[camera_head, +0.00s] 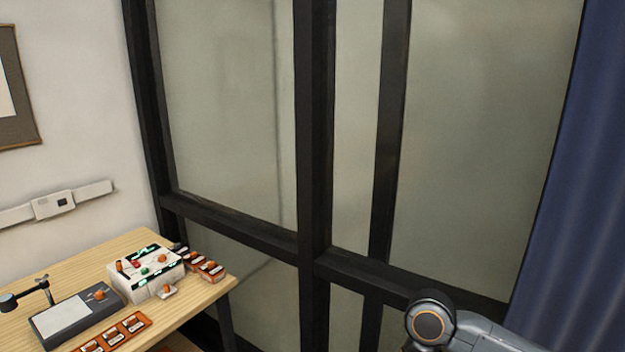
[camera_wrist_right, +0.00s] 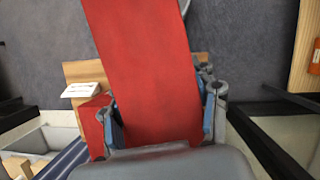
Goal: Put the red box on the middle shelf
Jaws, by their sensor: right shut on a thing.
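The red box (camera_wrist_right: 145,60) fills the middle of the right wrist view, its long red face running from the top edge down to my gripper. My right gripper (camera_wrist_right: 162,118) is shut on it, with a blue-padded finger at each side. Another red face (camera_wrist_right: 93,125) shows just left of the left finger; I cannot tell whether it belongs to the same box. In the head view only part of my right arm shows at the bottom right; the gripper and box are out of that picture. No shelf can be made out for certain. My left gripper is in neither view.
A wooden table (camera_head: 120,258) with a control box (camera_head: 147,275) stands at the left, before a dark-framed glass partition (camera_head: 314,130). A blue curtain (camera_head: 580,180) hangs at the right. The wrist view shows grey floor (camera_wrist_right: 250,40), a white label (camera_wrist_right: 82,90) and a pale open container (camera_wrist_right: 40,140).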

